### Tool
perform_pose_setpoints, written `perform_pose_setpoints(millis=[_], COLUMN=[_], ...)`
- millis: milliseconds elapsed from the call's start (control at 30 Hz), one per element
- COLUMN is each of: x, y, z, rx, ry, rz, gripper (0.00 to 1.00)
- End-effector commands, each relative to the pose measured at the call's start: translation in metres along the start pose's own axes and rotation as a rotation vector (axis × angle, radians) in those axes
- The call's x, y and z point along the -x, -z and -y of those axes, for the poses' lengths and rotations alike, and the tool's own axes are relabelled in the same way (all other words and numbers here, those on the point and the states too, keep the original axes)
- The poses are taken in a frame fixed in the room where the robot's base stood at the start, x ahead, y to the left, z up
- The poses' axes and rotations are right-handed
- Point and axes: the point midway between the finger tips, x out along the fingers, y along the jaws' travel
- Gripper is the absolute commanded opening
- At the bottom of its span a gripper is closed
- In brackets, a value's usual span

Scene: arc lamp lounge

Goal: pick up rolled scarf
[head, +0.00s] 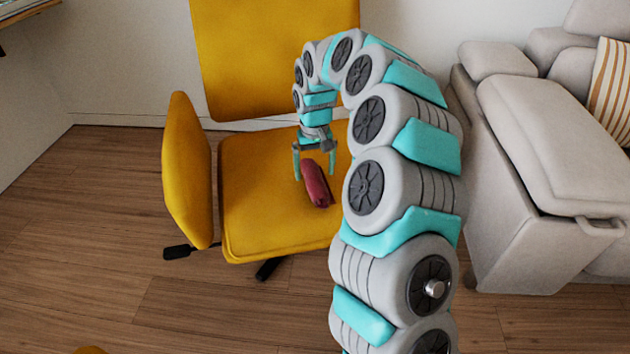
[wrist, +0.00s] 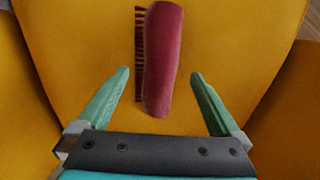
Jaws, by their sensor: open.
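The rolled scarf (head: 317,184) is a dark red roll lying on the seat of a yellow chair (head: 260,220). In the wrist view the scarf (wrist: 163,60) runs lengthwise away from me, with a dark fringe along its left side. My gripper (head: 315,176) points down over the seat, with its fingers open. In the wrist view my gripper (wrist: 160,82) has one green finger on each side of the scarf's near end, with a gap on both sides. I cannot tell how far the fingertips are above the seat.
The chair's yellow backrest (head: 275,60) rises behind the seat and a yellow armrest panel (head: 188,170) stands at its left. A light grey sofa (head: 535,170) with a striped cushion (head: 612,90) is at the right. The wooden floor (head: 110,240) at the left is clear.

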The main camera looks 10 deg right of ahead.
Motion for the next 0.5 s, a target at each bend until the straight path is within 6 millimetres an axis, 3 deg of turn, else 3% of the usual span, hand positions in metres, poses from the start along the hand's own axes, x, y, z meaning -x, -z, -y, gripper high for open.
perform_pose_setpoints(millis=[333,500], x=[-0.044,-0.049], y=[-0.001,0.0], z=[-0.002,-0.002], rx=[0.0,0.0], ry=[0.0,-0.001], rz=[0.003,-0.001], gripper=[1.0,1.0])
